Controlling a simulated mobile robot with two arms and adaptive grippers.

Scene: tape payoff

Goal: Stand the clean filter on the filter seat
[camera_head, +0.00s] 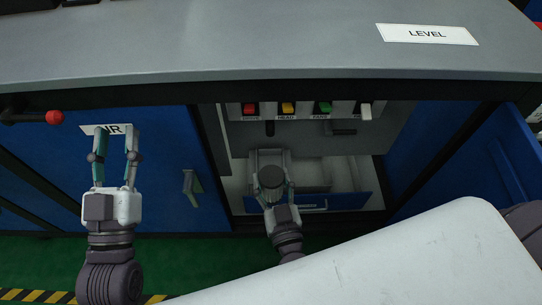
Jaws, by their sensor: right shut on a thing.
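My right gripper (270,162) reaches into the open cabinet bay at the middle. I cannot make out the filter seat. My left gripper (115,142) is open and empty, fingers apart, in front of the blue door on the left.
A blue-fronted drawer (345,201) is low in the bay. A blue door (488,170) stands open on the right. A red-tipped lever (54,117) is at left.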

